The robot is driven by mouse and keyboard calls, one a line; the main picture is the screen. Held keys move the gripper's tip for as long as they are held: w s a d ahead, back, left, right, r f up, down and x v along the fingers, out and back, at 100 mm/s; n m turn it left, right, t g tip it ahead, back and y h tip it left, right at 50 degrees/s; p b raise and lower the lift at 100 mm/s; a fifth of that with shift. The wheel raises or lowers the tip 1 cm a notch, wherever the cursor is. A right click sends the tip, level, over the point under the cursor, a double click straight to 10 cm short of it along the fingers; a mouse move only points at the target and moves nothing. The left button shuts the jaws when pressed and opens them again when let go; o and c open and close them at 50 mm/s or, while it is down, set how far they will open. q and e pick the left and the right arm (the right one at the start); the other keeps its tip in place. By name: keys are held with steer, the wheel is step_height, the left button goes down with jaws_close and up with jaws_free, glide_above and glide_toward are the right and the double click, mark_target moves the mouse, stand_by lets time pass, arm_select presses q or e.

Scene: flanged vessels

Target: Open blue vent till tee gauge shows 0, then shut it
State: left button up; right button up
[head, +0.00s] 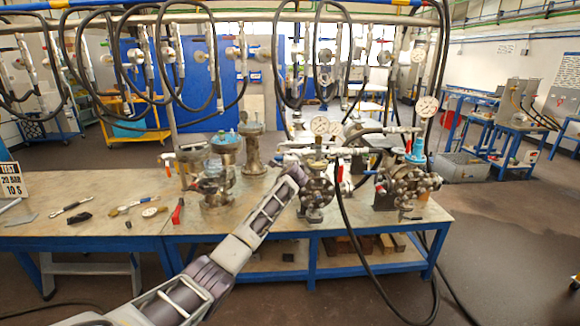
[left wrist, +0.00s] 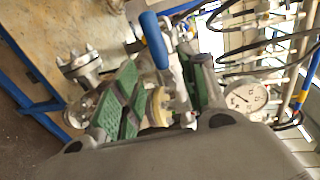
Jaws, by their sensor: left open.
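A blue vent handle (left wrist: 154,40) shows in the left wrist view, beyond the fingers. My left gripper (left wrist: 160,95) is open, its green pads on either side of a brass-coloured fitting (left wrist: 158,106); I cannot tell whether they touch it. A white dial gauge (left wrist: 245,97) is right of the fingers; its reading is too small to be sure of. In the head view my left gripper (head: 297,166) is at the middle vessel (head: 316,195), below a pair of gauges (head: 320,125). A small blue lever (head: 369,173) shows right of it. My right gripper is not in view.
The blue-framed bench (head: 110,215) also carries other flanged vessels (head: 213,185) on the left and a right-hand valve assembly (head: 405,185) with a gauge (head: 428,106). Black hoses hang overhead and down the bench front.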

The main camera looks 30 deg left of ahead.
arm_select(q)
steer(key=shift+v, duration=2.3)
stand_by(1.4)
